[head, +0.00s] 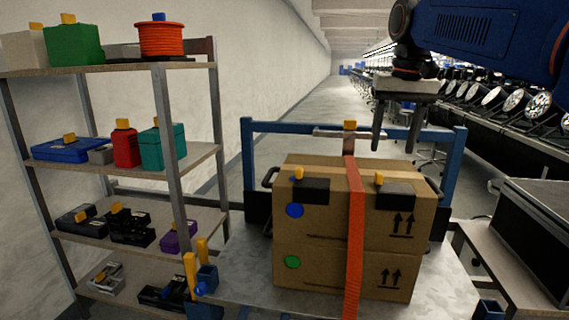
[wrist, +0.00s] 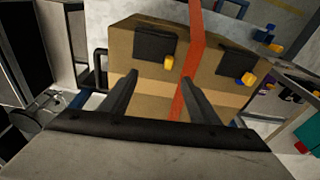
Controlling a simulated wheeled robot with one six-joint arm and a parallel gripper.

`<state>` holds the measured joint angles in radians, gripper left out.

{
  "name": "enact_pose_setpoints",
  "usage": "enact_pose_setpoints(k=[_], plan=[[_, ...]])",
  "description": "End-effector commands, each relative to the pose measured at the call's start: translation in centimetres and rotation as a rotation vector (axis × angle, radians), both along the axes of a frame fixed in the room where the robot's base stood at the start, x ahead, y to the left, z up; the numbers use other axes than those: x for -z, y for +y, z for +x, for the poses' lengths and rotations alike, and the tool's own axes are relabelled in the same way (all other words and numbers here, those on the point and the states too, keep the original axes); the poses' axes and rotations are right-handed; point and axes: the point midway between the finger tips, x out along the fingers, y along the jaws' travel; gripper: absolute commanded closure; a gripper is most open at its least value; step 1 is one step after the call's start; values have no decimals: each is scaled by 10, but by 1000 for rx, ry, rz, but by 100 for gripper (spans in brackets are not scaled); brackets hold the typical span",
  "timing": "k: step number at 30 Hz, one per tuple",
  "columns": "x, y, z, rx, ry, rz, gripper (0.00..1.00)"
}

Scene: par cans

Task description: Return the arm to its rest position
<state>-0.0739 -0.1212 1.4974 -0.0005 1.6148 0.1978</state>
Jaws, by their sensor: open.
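My gripper (head: 398,128) hangs at the upper right in the head view, below my blue arm, with its two fingers apart and nothing between them. In the wrist view my gripper (wrist: 158,88) shows both dark fingers spread, with cardboard boxes beyond them. Two stacked cardboard boxes, the upper (head: 325,215) and the lower (head: 325,268), stand on a grey cart (head: 245,275). An orange strap (head: 356,230) runs over the top and down the front. The upper box (wrist: 140,72) and strap (wrist: 195,50) also show in the wrist view. The gripper appears apart from the boxes.
A shelf rack (head: 168,130) on the left holds several cases, boxes and an orange reel (head: 161,40). A blue cart frame (head: 249,160) rises behind the boxes. A dark case (head: 530,220) on a table is at right. Rows of lamps (head: 513,100) line the aisle.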

Motion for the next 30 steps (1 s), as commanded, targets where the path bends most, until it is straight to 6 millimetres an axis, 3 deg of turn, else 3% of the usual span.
enact_pose_setpoints(k=[1, 14, 24, 30], plan=[[9, -3, -16, -4, -12, 0, 44], [113, -21, -125, -55, -121, -12, 44], [223, -31, -211, -94, -209, -30, 44], [278, -34, -248, -112, -247, -41, 44]])
